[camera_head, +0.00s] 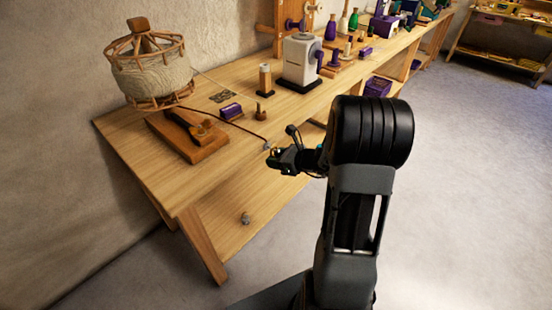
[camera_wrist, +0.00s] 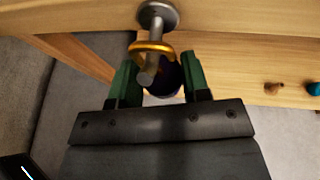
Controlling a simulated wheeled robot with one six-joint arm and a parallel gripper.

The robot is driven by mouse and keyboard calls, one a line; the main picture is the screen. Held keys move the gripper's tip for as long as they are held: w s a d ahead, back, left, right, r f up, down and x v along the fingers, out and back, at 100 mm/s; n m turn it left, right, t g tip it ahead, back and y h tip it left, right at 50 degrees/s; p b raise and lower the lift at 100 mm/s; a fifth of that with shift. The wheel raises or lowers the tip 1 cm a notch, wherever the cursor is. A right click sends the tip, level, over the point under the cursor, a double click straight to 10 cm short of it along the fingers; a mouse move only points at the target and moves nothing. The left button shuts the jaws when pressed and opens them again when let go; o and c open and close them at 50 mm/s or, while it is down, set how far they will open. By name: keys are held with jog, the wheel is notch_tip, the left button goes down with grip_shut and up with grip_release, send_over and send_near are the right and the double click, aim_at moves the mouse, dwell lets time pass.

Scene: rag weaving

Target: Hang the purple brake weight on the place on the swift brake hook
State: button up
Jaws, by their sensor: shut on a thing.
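The purple brake weight (camera_wrist: 163,82) is a dark ball with a gold ring (camera_wrist: 152,46) at its top. My gripper (camera_wrist: 157,85) has its green fingers shut on the weight, one on each side. The grey brake hook (camera_wrist: 155,28) juts from the bench edge on a round flange. The gold ring crosses the hook and appears to be around it, with the hook's tip showing below the ring in front of the ball. In the head view my gripper (camera_head: 281,159) is at the bench's front edge, and the weight is too small to make out.
The bench (camera_head: 150,165) carries the yarn-wound swift (camera_head: 150,78), a wooden block with a dark lever (camera_head: 190,140), a small purple box (camera_head: 231,110) and a grey machine (camera_head: 300,62). A dark cord runs to the front edge. A lower shelf (camera_head: 250,195) lies below; open floor is at right.

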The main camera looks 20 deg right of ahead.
dwell(0.3)
jog(key=o, duration=1.2)
jog(key=shift+o, duration=0.2)
jog(key=p+v, duration=0.2)
jog(key=v, duration=1.1)
jog(key=shift+s+r+p, duration=0.2)
jog(key=shift+s+p, duration=0.1)
jog(key=shift+s, duration=0.05)
jog(key=shift+d, duration=0.15)
